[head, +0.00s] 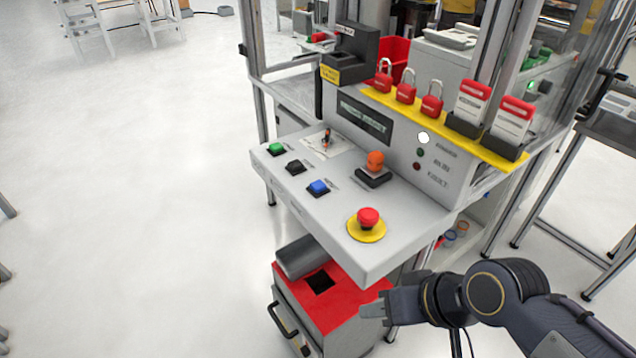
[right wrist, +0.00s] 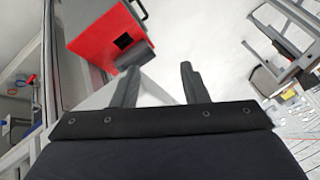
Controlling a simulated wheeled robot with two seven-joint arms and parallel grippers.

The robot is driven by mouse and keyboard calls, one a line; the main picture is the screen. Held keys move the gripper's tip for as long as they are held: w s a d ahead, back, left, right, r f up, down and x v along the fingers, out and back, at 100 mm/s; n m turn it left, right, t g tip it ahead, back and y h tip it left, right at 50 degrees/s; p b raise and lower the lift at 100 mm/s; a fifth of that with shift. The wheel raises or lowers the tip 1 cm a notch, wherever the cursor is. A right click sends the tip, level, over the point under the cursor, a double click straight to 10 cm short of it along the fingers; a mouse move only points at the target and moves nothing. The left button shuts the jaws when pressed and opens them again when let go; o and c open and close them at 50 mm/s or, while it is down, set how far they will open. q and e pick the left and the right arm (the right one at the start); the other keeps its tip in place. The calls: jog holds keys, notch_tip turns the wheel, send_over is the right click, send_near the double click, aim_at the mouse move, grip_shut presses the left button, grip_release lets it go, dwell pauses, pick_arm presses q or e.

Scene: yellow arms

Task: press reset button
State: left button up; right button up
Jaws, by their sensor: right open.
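A grey control panel (head: 300,205) slopes toward me in the head view. It carries a green button (head: 277,148), a black button (head: 295,167) and a blue button (head: 318,187) in a row. A red mushroom button on a yellow ring (head: 368,218) sits at its near right corner. The button labels are too small to read. My right gripper (head: 373,309) is below and in front of the panel's near right corner, apart from every button. In the right wrist view its two fingers (right wrist: 158,86) are spread with nothing between them. My left gripper is not in view.
An orange switch (head: 375,160) stands on the panel. Red padlocks (head: 407,93) and tag holders (head: 512,122) line the yellow ledge behind. A red-topped bin (head: 345,305) stands below the panel, close to my right gripper.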

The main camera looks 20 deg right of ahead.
grip_shut()
dwell(1.4)
